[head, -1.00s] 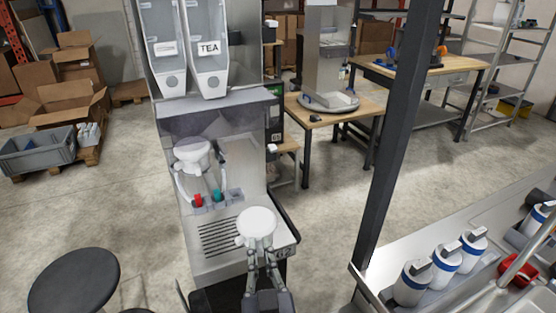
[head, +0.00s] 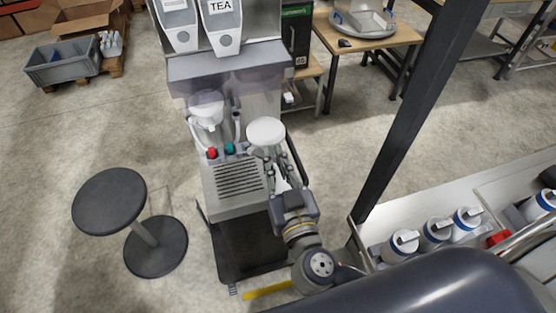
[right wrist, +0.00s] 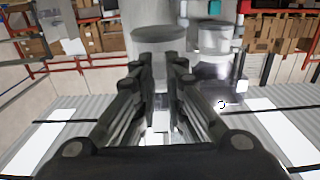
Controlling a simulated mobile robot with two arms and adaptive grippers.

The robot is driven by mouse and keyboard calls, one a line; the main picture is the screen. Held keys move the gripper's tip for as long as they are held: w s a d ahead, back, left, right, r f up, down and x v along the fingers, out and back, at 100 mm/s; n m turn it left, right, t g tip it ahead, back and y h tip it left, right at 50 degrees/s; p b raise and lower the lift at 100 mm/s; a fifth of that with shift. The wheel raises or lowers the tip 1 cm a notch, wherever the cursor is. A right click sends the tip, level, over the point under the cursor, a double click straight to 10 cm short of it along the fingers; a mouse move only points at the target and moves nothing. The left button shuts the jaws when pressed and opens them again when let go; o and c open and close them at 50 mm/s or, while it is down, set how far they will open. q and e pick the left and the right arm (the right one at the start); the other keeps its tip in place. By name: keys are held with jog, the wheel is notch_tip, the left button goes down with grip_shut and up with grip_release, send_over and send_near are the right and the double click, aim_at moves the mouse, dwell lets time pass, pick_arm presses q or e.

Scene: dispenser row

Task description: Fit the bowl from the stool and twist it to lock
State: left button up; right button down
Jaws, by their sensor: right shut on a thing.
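A white round bowl (head: 265,131) is in front of the right side of the dispenser machine (head: 228,72). My right gripper (head: 273,158) reaches up from below and is shut on the bowl's near side. I cannot tell whether the bowl touches its mount. In the right wrist view the fingers (right wrist: 165,62) are close together, with a pale grey round shape (right wrist: 158,38) just beyond them, likely the bowl. Another white bowl (head: 207,112) sits on the machine's left side. The dark round stool (head: 110,198) stands at left with a bare seat. My left gripper is out of view.
A red knob (head: 212,153) and a teal knob (head: 230,149) sit below the bowls, above a slotted drip tray (head: 238,177). A dark post (head: 415,100) rises to the right. A counter with white-and-blue containers (head: 435,232) is at lower right. Floor between stool and machine is clear.

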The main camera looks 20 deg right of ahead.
jog(key=shift+w+d+f+b, duration=0.15)
jog(key=shift+w+b, duration=0.2)
jog(key=shift+w, duration=1)
jog(key=shift+w+b, duration=2.05)
jog(key=shift+w, duration=2.65)
jog(key=shift+r+p, duration=0.2)
jog(key=shift+p, duration=0.15)
jog(key=shift+p, duration=0.35)
jog(key=shift+f, duration=0.1)
